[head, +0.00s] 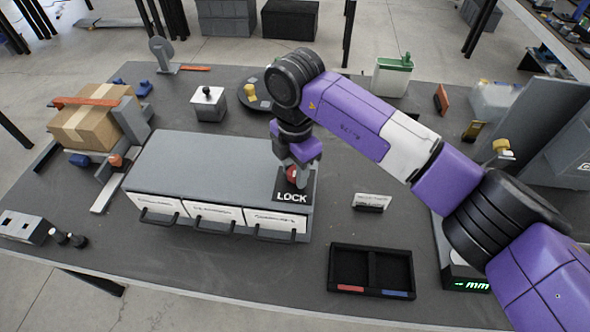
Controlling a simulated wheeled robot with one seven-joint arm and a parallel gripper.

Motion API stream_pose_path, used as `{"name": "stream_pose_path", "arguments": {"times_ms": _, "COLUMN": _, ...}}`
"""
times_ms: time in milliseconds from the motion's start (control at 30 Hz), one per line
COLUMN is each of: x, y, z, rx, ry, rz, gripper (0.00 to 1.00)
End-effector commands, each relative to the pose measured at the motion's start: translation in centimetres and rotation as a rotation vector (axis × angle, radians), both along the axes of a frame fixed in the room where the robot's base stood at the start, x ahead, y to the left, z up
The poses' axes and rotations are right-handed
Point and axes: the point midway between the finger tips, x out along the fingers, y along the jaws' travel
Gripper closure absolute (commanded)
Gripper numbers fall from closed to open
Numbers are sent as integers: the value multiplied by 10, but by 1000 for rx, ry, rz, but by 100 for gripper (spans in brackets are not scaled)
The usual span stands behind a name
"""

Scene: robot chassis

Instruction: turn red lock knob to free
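The red lock knob (291,173) is on the right end of the grey drawer cabinet (200,165), just above a black plate with the word LOCK (292,197). Only part of the knob shows; my gripper hides the rest. My gripper (296,179) points down over the knob, with its fingers around or right beside it. Whether the fingers press on the knob is too small to tell. The knob's turn position cannot be read. The cabinet's three white-fronted drawers (213,213) with dark handles look closed.
A black two-part tray (371,246) lies at the front right, and a small label stand (371,202) is behind it. A cardboard box (88,128) sits in a fixture at left. A white box with a black knob (208,112) stands behind the cabinet. Bare table (270,285) lies in front.

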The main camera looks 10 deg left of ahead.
Motion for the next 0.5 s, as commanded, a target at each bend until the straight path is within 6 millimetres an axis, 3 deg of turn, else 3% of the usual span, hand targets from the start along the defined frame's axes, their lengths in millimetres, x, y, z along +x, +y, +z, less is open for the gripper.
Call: {"name": "stream_pose_path", "arguments": {"times_ms": 500, "x": 0, "y": -1, "z": 1, "rx": -3, "ry": 0, "rz": 112, "gripper": 100}}
